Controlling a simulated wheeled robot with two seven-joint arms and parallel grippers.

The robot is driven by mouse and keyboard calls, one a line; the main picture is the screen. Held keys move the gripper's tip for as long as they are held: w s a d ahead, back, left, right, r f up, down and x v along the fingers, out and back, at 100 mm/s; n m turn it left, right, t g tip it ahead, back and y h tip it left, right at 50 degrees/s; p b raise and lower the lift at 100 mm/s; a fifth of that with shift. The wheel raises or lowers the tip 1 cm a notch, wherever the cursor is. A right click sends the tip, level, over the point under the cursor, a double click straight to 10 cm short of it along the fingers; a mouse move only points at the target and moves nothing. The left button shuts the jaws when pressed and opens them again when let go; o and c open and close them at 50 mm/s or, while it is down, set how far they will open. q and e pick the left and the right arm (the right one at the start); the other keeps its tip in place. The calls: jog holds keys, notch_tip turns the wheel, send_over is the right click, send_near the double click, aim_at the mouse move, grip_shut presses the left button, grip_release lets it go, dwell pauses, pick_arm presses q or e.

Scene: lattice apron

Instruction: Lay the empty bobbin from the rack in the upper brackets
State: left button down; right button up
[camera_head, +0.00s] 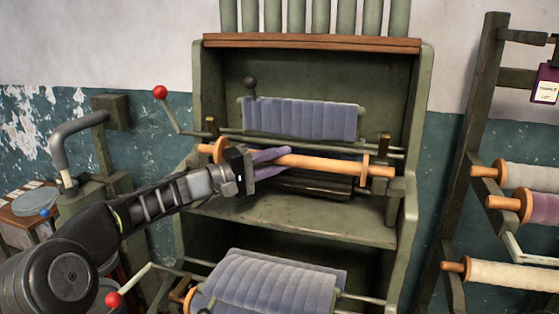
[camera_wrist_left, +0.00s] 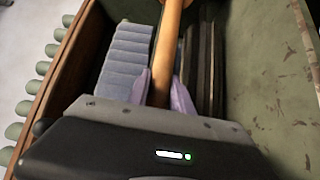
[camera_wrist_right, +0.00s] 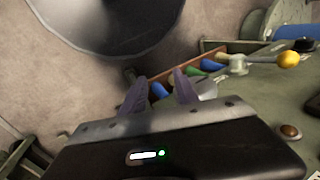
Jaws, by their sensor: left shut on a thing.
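The empty bobbin (camera_head: 315,162) is a bare orange wooden rod with a round flange near each end. My left gripper (camera_head: 270,162) is shut on it left of its middle and holds it nearly level, right end slightly lower. In the left wrist view the rod (camera_wrist_left: 166,55) runs between the purple fingers (camera_wrist_left: 163,92). The upper brackets show as a left post (camera_head: 212,126) and a right post (camera_head: 385,146) on the green machine. The bobbin spans in front of and below their tops; I cannot tell whether it touches them. My right gripper (camera_wrist_right: 160,88) is open and empty, away from the machine.
A padded grey-blue roller (camera_head: 300,118) lies behind the bobbin, and another (camera_head: 270,282) sits below. A red-knobbed crank (camera_head: 160,92) sticks out at left. The rack (camera_head: 487,90) at right holds thread-wound bobbins (camera_head: 515,273). The right wrist view shows a yellow-knobbed lever (camera_wrist_right: 288,60).

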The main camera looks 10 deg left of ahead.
pick_arm(q)
jog(key=shift+f+b, duration=0.15)
jog(key=shift+b, duration=0.4)
jog(key=c, duration=1.2)
grip_release()
jog(key=shift+o, duration=0.7)
